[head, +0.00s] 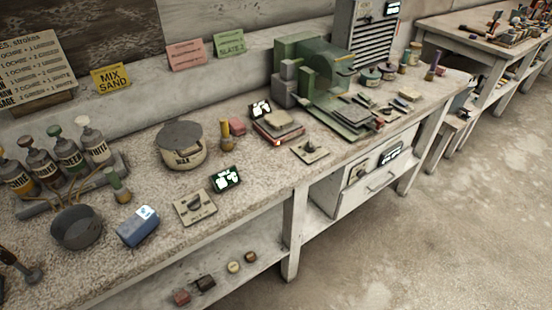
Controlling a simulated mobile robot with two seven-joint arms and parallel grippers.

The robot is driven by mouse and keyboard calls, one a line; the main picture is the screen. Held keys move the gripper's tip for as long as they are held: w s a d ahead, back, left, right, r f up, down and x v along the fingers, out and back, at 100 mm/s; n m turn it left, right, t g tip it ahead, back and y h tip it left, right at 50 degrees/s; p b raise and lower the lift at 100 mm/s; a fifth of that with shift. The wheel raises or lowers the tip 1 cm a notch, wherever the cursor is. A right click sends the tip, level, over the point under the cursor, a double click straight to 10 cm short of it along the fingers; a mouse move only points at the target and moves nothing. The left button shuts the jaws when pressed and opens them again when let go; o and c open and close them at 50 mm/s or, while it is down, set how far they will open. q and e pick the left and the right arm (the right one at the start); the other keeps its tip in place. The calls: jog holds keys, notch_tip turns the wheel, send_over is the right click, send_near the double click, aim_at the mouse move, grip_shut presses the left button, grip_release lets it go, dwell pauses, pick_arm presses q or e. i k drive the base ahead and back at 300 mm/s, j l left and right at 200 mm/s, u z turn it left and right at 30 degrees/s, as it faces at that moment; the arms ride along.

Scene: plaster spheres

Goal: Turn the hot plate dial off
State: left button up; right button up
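Two flat plates with dark dials lie along the front of the bench. One dial plate (195,207) is at the near front edge, below a labelled pot (183,155). The other dial plate (310,150) is farther right, in front of a low block with a reddish base (278,131) that may be the hot plate. A third knob (357,173) is on the white unit under the bench. I cannot read which dial belongs to the hot plate, nor its setting. Neither of my grippers is in view.
Small displays (226,179) and (261,108) stand near the dials. A blue box (138,226), a dark bowl (77,228) and several labelled bottles (68,150) crowd the left. A green machine (312,75) stands behind right. The floor (430,240) in front is clear.

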aim_at(309, 147)
jog(key=i+l+u, duration=0.1)
jog(key=u, duration=0.3)
jog(key=l+u, duration=0.25)
jog(key=u, duration=0.15)
jog(key=l+u, duration=0.25)
jog(key=u, duration=0.15)
jog(key=l+u, duration=0.35)
jog(key=l, duration=0.55)
